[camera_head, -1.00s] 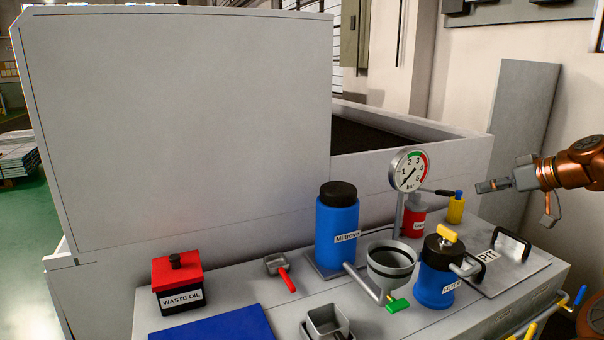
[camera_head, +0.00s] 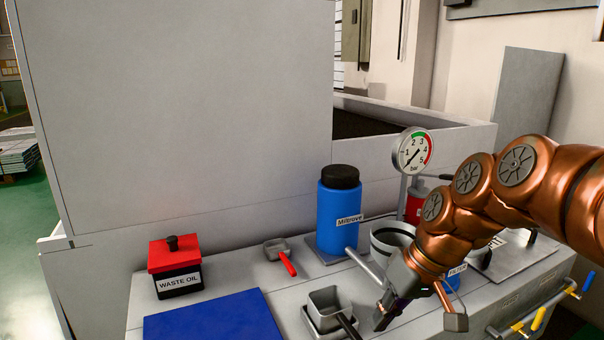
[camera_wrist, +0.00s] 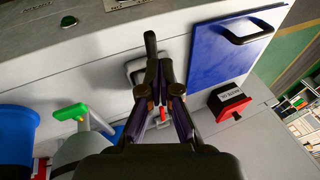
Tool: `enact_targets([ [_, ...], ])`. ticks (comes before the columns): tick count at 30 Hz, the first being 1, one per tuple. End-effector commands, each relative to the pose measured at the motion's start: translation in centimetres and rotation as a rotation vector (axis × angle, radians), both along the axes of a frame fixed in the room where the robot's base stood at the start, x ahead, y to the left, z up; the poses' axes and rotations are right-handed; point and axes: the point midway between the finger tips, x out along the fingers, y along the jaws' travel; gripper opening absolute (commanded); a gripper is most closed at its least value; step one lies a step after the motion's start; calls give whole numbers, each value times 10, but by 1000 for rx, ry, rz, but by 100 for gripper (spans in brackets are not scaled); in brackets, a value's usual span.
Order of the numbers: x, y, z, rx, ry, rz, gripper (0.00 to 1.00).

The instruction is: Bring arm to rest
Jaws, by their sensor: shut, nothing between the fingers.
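My copper arm reaches in from the right in the head view and bends down over the bench. My gripper (camera_head: 382,318) is at its end, low above the bench front, just right of a small grey square cup (camera_head: 328,305). In the wrist view my gripper's dark fingers (camera_wrist: 157,68) are together with nothing between them. There they overlap the square cup and its dark handle (camera_wrist: 150,45). I cannot tell whether they touch. The arm hides most of the blue filter can (camera_head: 453,283) and part of the funnel (camera_head: 388,238).
The bench holds a blue Mikrove bottle (camera_head: 338,220), a pressure gauge (camera_head: 412,152), a red-lidded waste oil box (camera_head: 176,270), a red-handled scoop (camera_head: 277,250) and a blue plate (camera_head: 215,318). A tall grey panel (camera_head: 180,110) stands behind. Coloured handles (camera_head: 540,317) stick out at the right front edge.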

Motion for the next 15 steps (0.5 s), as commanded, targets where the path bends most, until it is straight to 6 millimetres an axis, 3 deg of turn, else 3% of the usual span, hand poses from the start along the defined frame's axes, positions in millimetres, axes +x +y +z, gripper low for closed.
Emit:
enact_targets([
  [3, -46, 2, -37, -84, 88, -34, 0],
  [9, -119, -10, -89, -228, 220, -120, 0],
  [15, -166, -26, -119, -323, 294, -194, 0],
])
